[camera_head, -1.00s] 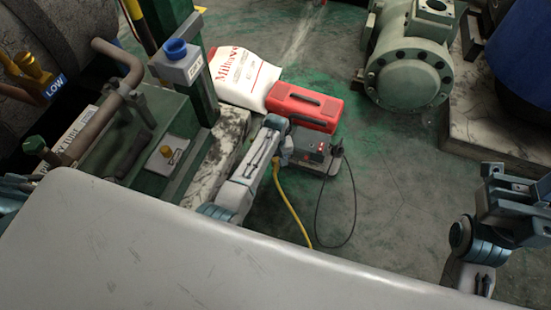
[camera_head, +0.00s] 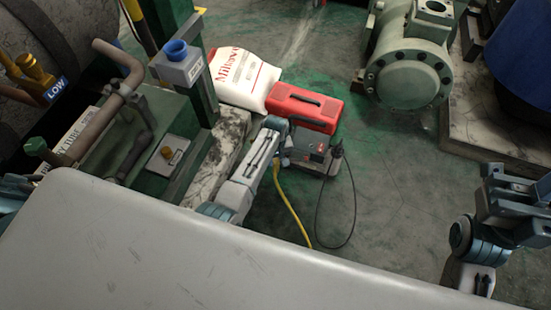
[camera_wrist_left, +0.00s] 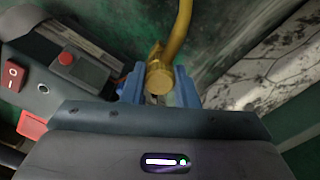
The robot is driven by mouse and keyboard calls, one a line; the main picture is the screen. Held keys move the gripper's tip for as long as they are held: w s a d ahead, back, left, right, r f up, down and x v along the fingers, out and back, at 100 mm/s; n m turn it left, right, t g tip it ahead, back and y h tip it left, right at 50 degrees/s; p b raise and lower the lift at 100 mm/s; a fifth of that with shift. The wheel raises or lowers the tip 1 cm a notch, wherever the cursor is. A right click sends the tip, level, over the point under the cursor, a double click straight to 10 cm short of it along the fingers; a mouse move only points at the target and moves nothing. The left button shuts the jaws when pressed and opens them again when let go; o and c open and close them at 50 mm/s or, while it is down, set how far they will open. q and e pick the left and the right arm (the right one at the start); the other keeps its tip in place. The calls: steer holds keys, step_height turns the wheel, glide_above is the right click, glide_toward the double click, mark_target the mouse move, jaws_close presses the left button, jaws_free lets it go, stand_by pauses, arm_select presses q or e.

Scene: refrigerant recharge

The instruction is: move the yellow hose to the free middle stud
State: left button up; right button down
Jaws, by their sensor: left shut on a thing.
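The yellow hose (camera_head: 291,207) hangs from my left gripper in the head view and runs down toward the floor. In the left wrist view the hose (camera_wrist_left: 181,34) rises from a brass end fitting (camera_wrist_left: 159,79). My left gripper (camera_wrist_left: 160,90) has its blue fingers shut on that fitting, one on each side. In the head view its fingertips are hard to make out beside the dark machine (camera_head: 312,152). My right gripper (camera_head: 520,200) is at the right edge, away from the hose; its jaw opening is unclear. I cannot tell which part is the free middle stud.
A red case (camera_head: 304,107) and a white sack (camera_head: 243,77) lie behind the machine. A black cable (camera_head: 354,200) loops on the floor.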

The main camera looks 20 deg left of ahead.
arm_select(q)
steer(key=shift+r+n+p, duration=0.1)
steer(key=shift+n+p, duration=0.3)
steer(key=shift+n, duration=1)
steer(key=shift+n+p, duration=0.75)
steer(key=shift+n, duration=1.05)
steer(key=shift+n+p, duration=0.55)
steer(key=shift+n, duration=1.25)
